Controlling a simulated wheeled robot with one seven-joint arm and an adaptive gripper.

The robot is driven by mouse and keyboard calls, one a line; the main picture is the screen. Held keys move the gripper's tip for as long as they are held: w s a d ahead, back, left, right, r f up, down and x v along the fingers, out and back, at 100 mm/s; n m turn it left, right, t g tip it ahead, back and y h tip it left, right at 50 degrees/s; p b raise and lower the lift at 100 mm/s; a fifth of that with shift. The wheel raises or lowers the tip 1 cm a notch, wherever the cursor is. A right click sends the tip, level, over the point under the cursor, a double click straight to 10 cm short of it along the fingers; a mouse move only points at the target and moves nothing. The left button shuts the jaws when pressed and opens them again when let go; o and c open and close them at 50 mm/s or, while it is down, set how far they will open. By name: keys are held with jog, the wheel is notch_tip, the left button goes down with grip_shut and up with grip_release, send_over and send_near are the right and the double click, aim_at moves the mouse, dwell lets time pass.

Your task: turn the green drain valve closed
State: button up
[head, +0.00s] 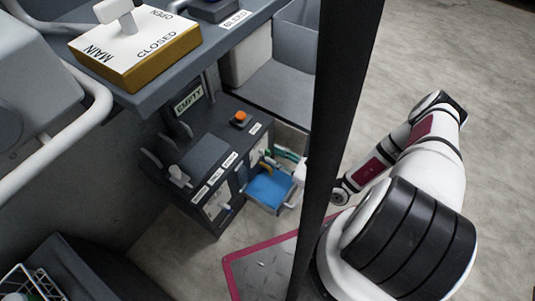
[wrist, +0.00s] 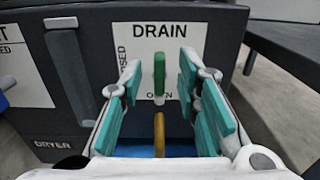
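The green drain valve handle (wrist: 160,72) stands upright on a white placard (wrist: 185,42) marked DRAIN, in the wrist view. CLOSED is written along the placard's left side and OPEN at the bottom; the handle's lower end is by OPEN. My gripper (wrist: 159,88) is open, its teal-padded fingers to the left and right of the handle with visible gaps. I cannot tell how far the fingertips reach past the handle. In the head view my gripper (head: 285,154) is at the cabinet front, partly hidden by a dark post.
A blue-lined drawer (head: 268,190) stands out below the gripper, with a yellow item (wrist: 159,135) above it. The dark post (head: 335,130) crosses in front of my arm. A grey handle (wrist: 72,75) is left of the placard. The dark cabinet (head: 205,150) has an orange button (head: 240,117).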

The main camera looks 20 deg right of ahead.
aim_at(270, 153)
jog(key=shift+b+x, duration=0.5)
jog(key=shift+x, duration=1.45)
jog(key=shift+c, duration=0.6)
